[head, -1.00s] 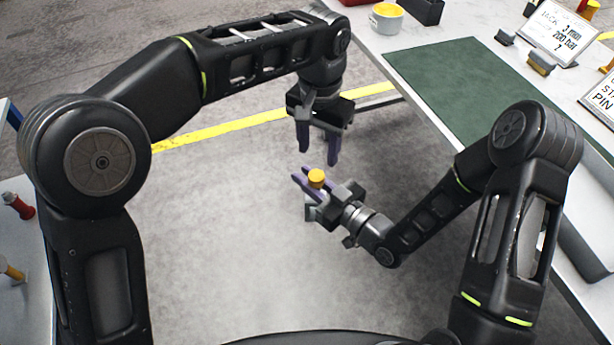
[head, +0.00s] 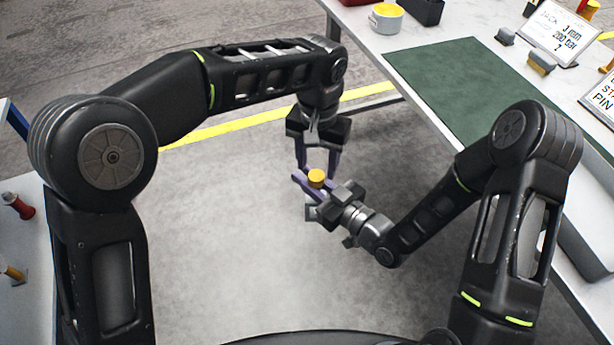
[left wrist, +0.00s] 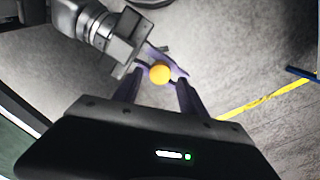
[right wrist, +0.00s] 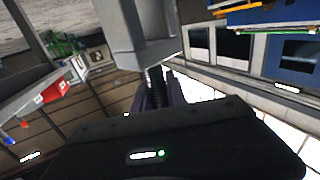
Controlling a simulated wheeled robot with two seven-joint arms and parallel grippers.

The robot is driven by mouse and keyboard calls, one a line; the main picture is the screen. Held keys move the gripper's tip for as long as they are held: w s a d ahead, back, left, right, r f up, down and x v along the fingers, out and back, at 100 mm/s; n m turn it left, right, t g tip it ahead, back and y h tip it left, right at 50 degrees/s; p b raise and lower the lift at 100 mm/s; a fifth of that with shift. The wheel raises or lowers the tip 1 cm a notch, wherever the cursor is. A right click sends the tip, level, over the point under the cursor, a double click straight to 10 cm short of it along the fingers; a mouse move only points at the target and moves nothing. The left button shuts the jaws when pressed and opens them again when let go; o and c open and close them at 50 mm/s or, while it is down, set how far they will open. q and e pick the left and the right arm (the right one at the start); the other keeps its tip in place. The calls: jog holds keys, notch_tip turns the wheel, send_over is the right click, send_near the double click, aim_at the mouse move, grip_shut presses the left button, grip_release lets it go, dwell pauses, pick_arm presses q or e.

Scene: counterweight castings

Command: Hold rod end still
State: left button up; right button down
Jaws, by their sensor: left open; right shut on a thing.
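A small part with a round orange-yellow top (head: 316,177) is held between the fingers of my right gripper (head: 308,186), above the floor. The orange top also shows in the left wrist view (left wrist: 160,74). My left gripper (head: 318,168) points down just above and behind it, fingers apart and empty. In the left wrist view the left fingers (left wrist: 158,88) stand to either side of the orange top, which appears just beyond them. In the right wrist view a dark threaded shaft (right wrist: 155,85) shows near the right fingers (right wrist: 160,92), below a grey block that is my other gripper.
Another table at the left edge holds a red item (head: 18,206). Open floor lies between.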

aim_at(317, 175)
pick_arm(q)
jog(key=shift+f, duration=1.65)
grip_shut()
jog(key=shift+o, duration=0.9)
grip_release()
jog(key=shift+r, duration=0.1)
notch_tip(317, 175, up, 7)
jog(key=shift+r, duration=0.15)
